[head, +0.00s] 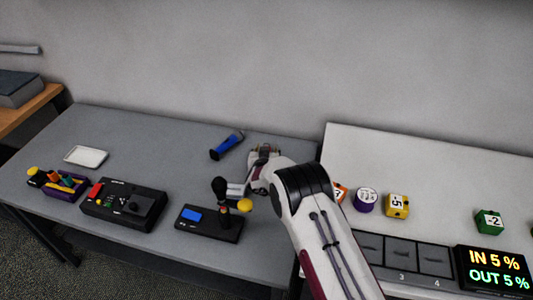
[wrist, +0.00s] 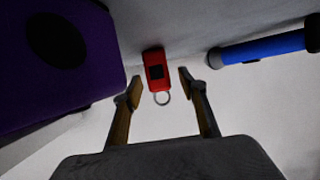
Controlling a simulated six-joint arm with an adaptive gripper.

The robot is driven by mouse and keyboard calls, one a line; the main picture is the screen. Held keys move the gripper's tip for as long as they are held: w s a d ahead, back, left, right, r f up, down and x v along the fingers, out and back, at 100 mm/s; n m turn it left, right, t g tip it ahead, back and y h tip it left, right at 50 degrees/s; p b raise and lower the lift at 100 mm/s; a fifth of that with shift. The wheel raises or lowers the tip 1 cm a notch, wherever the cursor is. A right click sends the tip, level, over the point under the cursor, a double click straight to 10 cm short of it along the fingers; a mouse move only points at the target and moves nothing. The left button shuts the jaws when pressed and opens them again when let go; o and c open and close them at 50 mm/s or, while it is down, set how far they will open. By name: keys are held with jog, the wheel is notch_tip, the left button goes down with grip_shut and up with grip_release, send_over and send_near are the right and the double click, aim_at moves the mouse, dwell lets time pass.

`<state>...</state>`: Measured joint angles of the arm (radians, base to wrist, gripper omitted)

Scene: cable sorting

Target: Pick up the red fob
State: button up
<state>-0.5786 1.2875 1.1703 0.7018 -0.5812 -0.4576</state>
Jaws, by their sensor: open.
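The red fob (wrist: 155,66) shows in the wrist view, with a dark square on its face and a metal ring (wrist: 161,98) at its near end. My gripper (wrist: 160,86) is open, its two fingers on either side of the ring end. Nothing is held; most of the fob's body is beyond the fingertips. In the head view my gripper (head: 264,151) is low over the rear right of the grey table, right of the blue flashlight. I cannot make out the fob in that view; my gripper and arm cover that area.
A blue flashlight (head: 227,145) lies close by; it also shows in the wrist view (wrist: 262,47). A large purple shape (wrist: 75,85) fills the wrist view's left. The white table (head: 430,165) on the right holds coloured blocks.

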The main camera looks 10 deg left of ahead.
jog(key=shift+c, duration=0.4)
jog(key=c, duration=1)
jog(key=shift+r, duration=0.15)
jog(key=shift+c, duration=0.2)
jog(key=shift+r, duration=4.9)
